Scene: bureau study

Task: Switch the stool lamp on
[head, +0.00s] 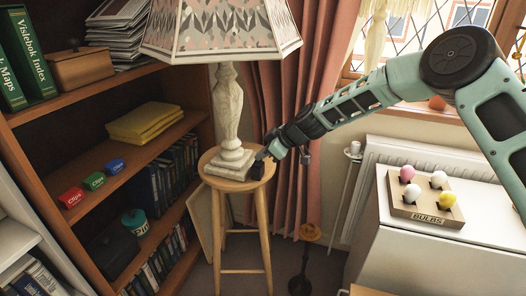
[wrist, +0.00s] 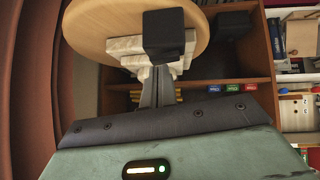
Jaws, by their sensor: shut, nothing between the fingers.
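The stool lamp has a patterned shade (head: 222,30) and a pale turned column with a square stepped base (head: 231,160). It stands upright on the round wooden stool (head: 228,270), and I see no clear glow from the shade. My gripper (head: 260,163) is at the right edge of the stool top, close to the lamp base. In the wrist view, the dark fingertips (wrist: 168,36) are together and empty, in front of the stool top (wrist: 90,22) and the lamp base (wrist: 128,50). They hide part of the base. I cannot tell whether they touch it, and I make out no switch.
A bookcase (head: 95,155) with books, yellow folders and small coloured boxes stands left of the stool. Pink curtains (head: 300,90) hang behind. A bulb tray (head: 425,205) sits on a white cabinet (head: 420,255) at right. A dark stand (head: 303,270) rises from the floor right of the stool.

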